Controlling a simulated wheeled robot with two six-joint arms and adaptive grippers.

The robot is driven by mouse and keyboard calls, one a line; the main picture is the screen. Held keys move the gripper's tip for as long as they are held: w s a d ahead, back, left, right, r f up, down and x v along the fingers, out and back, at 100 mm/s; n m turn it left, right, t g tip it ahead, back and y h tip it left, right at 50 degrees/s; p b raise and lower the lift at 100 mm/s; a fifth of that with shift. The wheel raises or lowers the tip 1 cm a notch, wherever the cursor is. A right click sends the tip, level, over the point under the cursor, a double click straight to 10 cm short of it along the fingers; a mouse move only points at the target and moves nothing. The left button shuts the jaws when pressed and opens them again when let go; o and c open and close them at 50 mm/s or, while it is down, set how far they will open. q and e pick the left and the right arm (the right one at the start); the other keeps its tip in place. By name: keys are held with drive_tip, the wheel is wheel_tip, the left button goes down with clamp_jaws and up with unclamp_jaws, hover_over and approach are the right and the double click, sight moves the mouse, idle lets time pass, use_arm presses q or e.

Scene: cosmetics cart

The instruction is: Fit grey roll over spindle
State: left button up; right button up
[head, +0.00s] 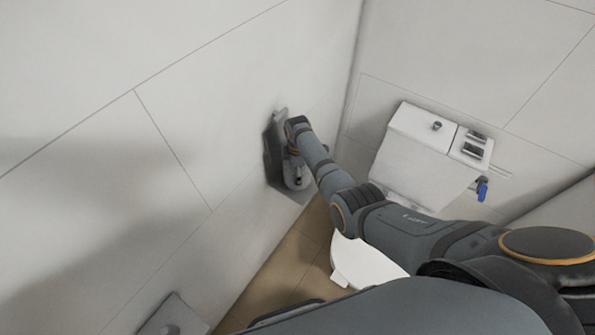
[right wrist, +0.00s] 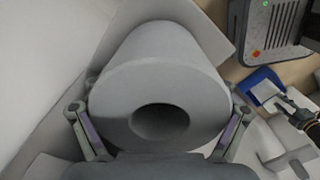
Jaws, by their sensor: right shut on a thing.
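The grey roll (right wrist: 150,70) fills the middle of the right wrist view, its round end and dark centre hole facing the camera. My right gripper (right wrist: 160,112) is shut on it, with one finger on each side. In the head view my right gripper (head: 297,178) is at the left wall, in front of a dark grey wall plate (head: 272,150). A grey plate (right wrist: 222,28) shows behind the roll in the right wrist view. I cannot make out the spindle; the roll and my arm may hide it.
A white toilet with a cistern (head: 412,150) and a bowl (head: 365,262) stands to the right, partly behind my arm. A blue item (head: 482,190) is beside the cistern. A grey box with small lights (right wrist: 272,32) shows at the upper right. Another plate (head: 172,318) is low on the left.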

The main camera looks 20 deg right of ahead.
drive_tip(key=shift+f+b, duration=0.4)
drive_tip(key=shift+f, duration=0.2)
drive_tip(key=o, duration=1)
wheel_tip(320, 180, up, 12)
idle(0.6)
